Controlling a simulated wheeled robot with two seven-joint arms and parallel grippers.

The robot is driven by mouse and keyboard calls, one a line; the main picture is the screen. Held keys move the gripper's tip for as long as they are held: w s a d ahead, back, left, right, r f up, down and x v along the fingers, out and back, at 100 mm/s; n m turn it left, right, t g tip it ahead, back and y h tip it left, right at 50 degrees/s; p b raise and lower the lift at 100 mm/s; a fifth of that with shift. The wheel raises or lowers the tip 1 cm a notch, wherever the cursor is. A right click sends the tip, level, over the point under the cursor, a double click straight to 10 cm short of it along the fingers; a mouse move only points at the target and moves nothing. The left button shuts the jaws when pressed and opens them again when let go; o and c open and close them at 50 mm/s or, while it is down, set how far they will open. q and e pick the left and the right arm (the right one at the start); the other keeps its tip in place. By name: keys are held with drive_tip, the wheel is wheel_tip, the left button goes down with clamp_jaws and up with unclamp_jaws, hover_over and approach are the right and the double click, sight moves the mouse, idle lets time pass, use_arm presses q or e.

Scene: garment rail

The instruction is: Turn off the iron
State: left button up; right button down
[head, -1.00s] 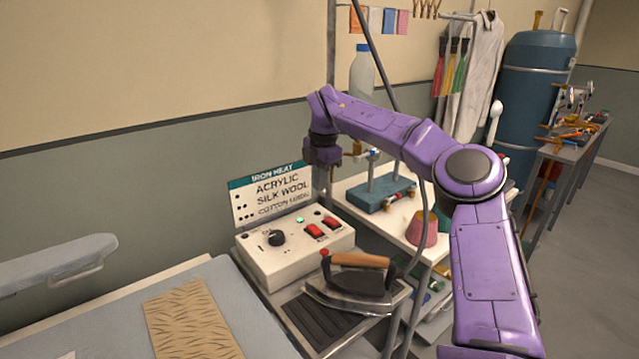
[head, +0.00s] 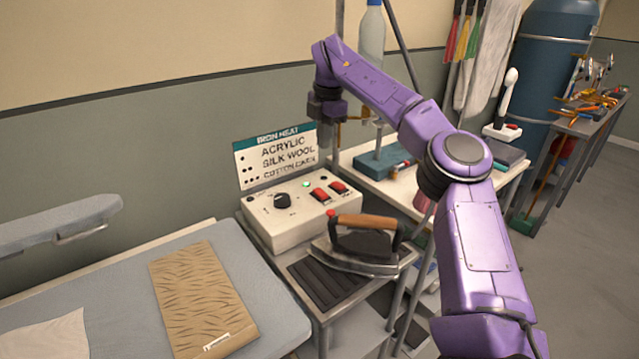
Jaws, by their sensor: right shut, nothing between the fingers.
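The iron (head: 352,262) with a wooden handle rests on a dark ribbed pad on a small metal stand. Behind it is a white control box (head: 270,232) with a black dial (head: 282,200), a lit green lamp (head: 305,184) and two red rocker switches, the left one (head: 319,195) and the right one (head: 338,187). An "Iron Heat" sign (head: 275,158) stands at its back. My right gripper (head: 328,142) points down above and behind the switches, apart from them; it is shut and empty. My left gripper is out of view.
A padded ironing board (head: 115,290) with a tan patterned cloth (head: 200,295) fills the lower left. A white table (head: 355,182) with a teal-based device (head: 382,162) stands right of the box. A grey pole and a bottle (head: 372,35) rise behind my right arm.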

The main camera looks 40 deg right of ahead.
drive_tip(key=p, duration=0.2)
approach(319, 191)
drive_tip(key=f, duration=0.4)
drive_tip(key=w+f, duration=0.1)
drive_tip(key=f, duration=0.1)
drive_tip(key=shift+d+f, duration=0.1)
drive_tip(key=shift+f, duration=0.3)
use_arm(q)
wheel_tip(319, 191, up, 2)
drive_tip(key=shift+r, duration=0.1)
